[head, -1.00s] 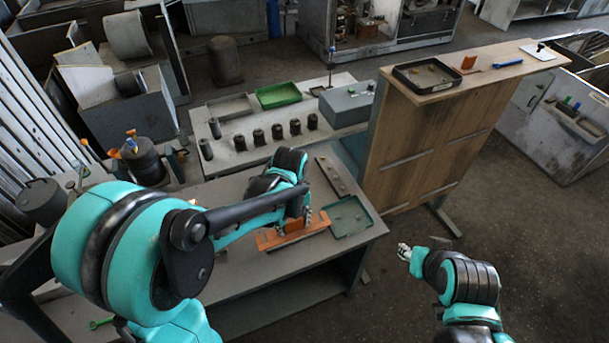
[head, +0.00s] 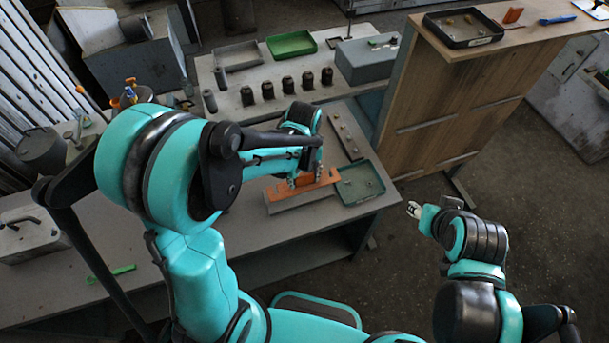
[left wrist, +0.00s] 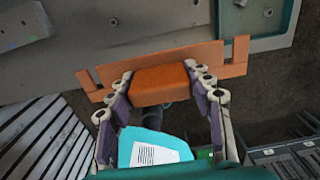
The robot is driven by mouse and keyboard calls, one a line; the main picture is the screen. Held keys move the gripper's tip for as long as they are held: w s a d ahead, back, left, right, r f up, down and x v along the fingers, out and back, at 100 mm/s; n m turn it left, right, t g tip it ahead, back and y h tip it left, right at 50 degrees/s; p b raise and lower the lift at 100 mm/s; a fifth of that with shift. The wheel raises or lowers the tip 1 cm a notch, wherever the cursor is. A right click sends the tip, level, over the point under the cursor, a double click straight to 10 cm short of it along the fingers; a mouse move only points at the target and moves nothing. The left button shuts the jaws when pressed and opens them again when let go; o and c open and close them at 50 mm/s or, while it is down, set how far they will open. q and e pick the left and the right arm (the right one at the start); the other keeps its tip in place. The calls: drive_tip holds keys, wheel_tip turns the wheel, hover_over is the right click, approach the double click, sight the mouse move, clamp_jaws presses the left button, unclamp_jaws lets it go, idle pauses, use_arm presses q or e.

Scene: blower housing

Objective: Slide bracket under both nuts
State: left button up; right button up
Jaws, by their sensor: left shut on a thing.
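The orange bracket (head: 303,186) is a long flat plate with a raised block in its middle and a notch near each end. It also shows in the left wrist view (left wrist: 165,85). My left gripper (head: 305,178) is shut on the block, with one finger on each side (left wrist: 165,92). The bracket lies along the grey bench-side part (head: 300,203), near the green tray. Small round fastener heads (left wrist: 115,22) show on the grey surface beside it; I cannot tell whether these are the nuts. My right gripper (head: 414,209) is away from the bench, over the floor; its fingers are too small to judge.
The dark green tray (head: 378,198) with small parts sits just right of the bracket. A narrow strip with small parts (head: 346,135) lies behind it. Several dark cylinders (head: 288,85) stand on the rear table. A tall wooden panel (head: 440,125) rises at the right.

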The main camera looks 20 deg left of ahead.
use_arm(q)
drive_tip(key=b, duration=1)
hover_over(302, 201)
drive_tip(key=s, duration=0.1)
drive_tip(key=f, duration=1.3)
drive_tip(key=shift+d+f, duration=0.15)
drive_tip(key=shift+d, duration=0.1)
drive_tip(key=shift+w+a+f+b, duration=0.1)
drive_tip(key=shift+w+f+b, duration=0.05)
drive_tip(key=shift+f+b, duration=0.85)
drive_tip(key=shift+f, duration=0.15)
drive_tip(key=shift+f+b, duration=0.35)
drive_tip(key=shift+b, duration=0.1)
drive_tip(key=shift+w+a+f, duration=0.1)
drive_tip(key=shift+w, duration=0.05)
drive_tip(key=shift+w+a, duration=0.1)
